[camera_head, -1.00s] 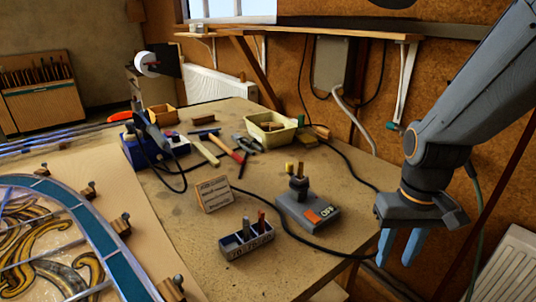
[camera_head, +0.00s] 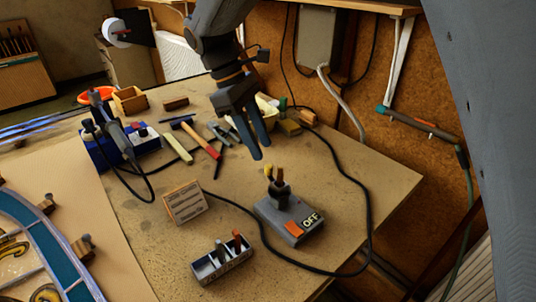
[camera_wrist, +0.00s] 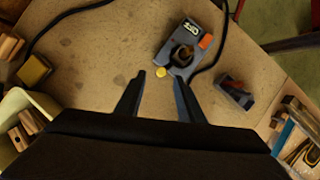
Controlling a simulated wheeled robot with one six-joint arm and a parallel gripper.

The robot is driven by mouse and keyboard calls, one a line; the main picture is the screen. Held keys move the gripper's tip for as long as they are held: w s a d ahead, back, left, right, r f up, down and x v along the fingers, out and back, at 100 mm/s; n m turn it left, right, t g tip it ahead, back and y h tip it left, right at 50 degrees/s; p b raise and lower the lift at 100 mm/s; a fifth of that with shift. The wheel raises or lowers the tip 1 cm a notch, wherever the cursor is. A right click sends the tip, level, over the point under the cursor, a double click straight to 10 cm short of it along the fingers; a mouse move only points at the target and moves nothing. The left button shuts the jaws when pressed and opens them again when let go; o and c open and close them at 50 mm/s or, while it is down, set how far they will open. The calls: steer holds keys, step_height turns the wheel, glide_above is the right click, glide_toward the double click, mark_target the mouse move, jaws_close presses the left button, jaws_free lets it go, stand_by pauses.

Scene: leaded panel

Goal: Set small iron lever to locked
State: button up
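A grey box (camera_head: 290,222) with an orange patch and an OFF label stands on the bench. A dark upright fitting (camera_head: 280,192) on it has a brown tip and a yellow tip. I cannot make out a locked marking or tell for sure which part is the lever. My gripper (camera_head: 261,151) is open and empty, above the bench just behind the box. In the wrist view the box (camera_wrist: 175,72) lies ahead of my gripper (camera_wrist: 159,74); the yellow tip shows between its fingertips, apart from them.
A small compartment tray (camera_head: 222,262) and a brown card (camera_head: 185,203) stand near the box. A black cable (camera_head: 368,215) loops around it. A blue unit (camera_head: 100,152), a red-handled hammer (camera_head: 203,144) and a cream bin (camera_head: 267,108) lie farther back. The bench's right part is clear.

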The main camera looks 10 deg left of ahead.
mark_target(268, 165)
steer(key=shift+a+p+x, duration=0.1)
steer(key=shift+p+x, duration=0.2)
steer(key=shift+x, duration=1.15)
steer(key=shift+a+p+x, duration=0.15)
steer(key=shift+p+x, duration=0.15)
steer(key=shift+x, duration=1.15)
steer(key=shift+s+f, duration=0.1)
steer(key=shift+s, duration=0.05)
steer(key=shift+c, duration=0.3)
jaws_close()
